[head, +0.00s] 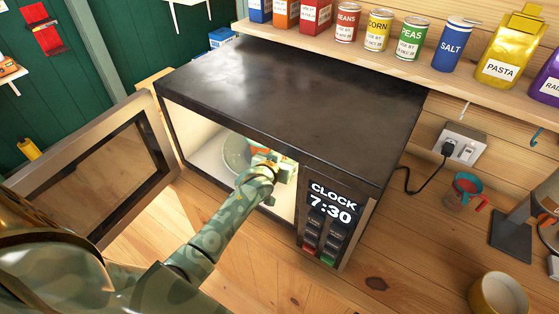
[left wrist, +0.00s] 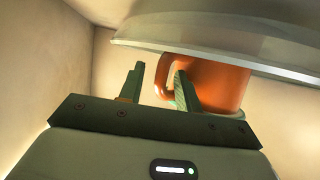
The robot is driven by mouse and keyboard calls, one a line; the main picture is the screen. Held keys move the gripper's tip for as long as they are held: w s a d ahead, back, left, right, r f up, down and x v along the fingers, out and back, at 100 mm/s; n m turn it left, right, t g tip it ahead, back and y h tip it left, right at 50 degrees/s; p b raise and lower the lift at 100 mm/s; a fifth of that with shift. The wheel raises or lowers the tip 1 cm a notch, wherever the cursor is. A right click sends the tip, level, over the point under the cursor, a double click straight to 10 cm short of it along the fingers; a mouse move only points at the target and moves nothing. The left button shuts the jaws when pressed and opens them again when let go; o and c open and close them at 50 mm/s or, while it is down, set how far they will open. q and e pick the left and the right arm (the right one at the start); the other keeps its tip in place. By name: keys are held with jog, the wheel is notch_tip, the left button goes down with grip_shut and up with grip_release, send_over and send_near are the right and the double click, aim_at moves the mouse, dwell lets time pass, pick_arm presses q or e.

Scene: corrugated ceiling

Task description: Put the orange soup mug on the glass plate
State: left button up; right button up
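The orange soup mug (left wrist: 222,84) is inside the open microwave, its handle towards my left gripper. In the left wrist view its wide end meets the glass plate (left wrist: 215,38), which spans the top of that view; the mug seems to stand on the plate, with the view turned over. In the head view only a bit of the mug (head: 261,150) shows beside the plate (head: 235,150). My left gripper (left wrist: 157,82) is open, its fingers apart on either side of the mug's handle; a gap shows by one finger. It also shows in the head view (head: 277,166). My right gripper is out of view.
The microwave (head: 290,95) stands on the wooden counter, its door (head: 115,175) swung open to the left. Its walls and roof surround my left gripper closely. Cans line the shelf above.

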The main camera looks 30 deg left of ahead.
pick_arm(q)
jog(key=p+v, duration=0.2)
jog(key=v, duration=1)
